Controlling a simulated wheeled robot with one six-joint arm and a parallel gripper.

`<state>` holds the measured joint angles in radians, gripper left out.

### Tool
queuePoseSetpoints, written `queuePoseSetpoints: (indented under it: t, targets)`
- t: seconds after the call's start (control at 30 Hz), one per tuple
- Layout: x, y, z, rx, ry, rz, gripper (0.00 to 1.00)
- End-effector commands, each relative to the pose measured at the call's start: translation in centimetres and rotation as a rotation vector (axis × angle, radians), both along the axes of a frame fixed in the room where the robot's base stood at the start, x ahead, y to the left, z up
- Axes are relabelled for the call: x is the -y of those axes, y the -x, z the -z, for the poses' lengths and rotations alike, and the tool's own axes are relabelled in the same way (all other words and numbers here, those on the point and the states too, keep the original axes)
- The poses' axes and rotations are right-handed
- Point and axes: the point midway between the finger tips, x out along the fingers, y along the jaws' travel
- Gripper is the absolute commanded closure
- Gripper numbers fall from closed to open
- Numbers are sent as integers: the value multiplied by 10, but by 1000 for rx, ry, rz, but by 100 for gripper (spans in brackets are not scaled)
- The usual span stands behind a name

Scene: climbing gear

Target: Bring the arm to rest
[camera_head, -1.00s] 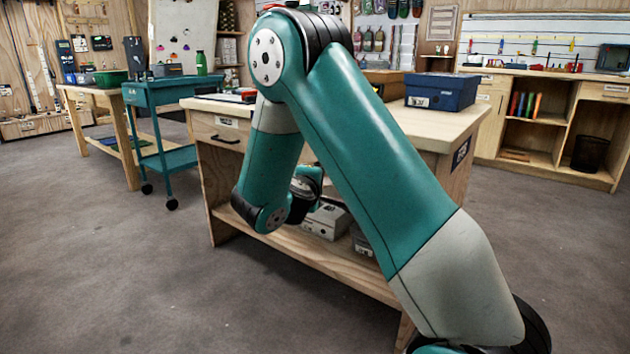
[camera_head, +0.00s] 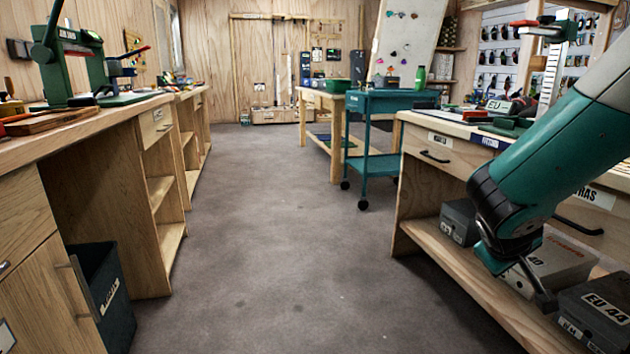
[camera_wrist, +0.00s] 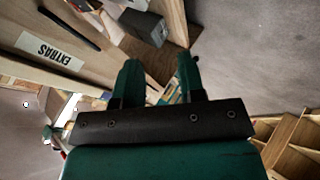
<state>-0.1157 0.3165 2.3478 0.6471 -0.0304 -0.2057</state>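My gripper shows in the wrist view (camera_wrist: 158,68), with its two dark green fingers apart and nothing between them. In the head view my teal and grey arm (camera_head: 570,140) comes in from the upper right and slopes down to a dark wrist joint. That wrist hangs in front of the workbench (camera_head: 412,200) at the right, near the shoe boxes on its lower shelf. The fingers cannot be made out clearly in the head view. In the wrist view the EXTRAS label (camera_wrist: 48,52) lies left of the fingers, upside down.
Grey boxes (camera_head: 555,265) stand on the bench's lower shelf, close to my wrist. A teal cart (camera_head: 378,168) stands beyond the bench. At left are a long wooden counter (camera_head: 75,125) and a dark bin (camera_head: 105,290). The floor aisle (camera_head: 270,230) between is clear.

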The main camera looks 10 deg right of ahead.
Motion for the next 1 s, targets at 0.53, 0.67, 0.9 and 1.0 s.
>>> queuePoseSetpoints:
  t: [0.53, 0.67, 0.9, 1.0]
  targets:
    - [-247, 210, -60, -522, -822, -505, 63]
    - [-253, 228, -97, -571, -837, -547, 63]
    - [-253, 227, -161, -569, -837, -546, 63]
    - [-253, 226, -197, -569, -837, -546, 63]
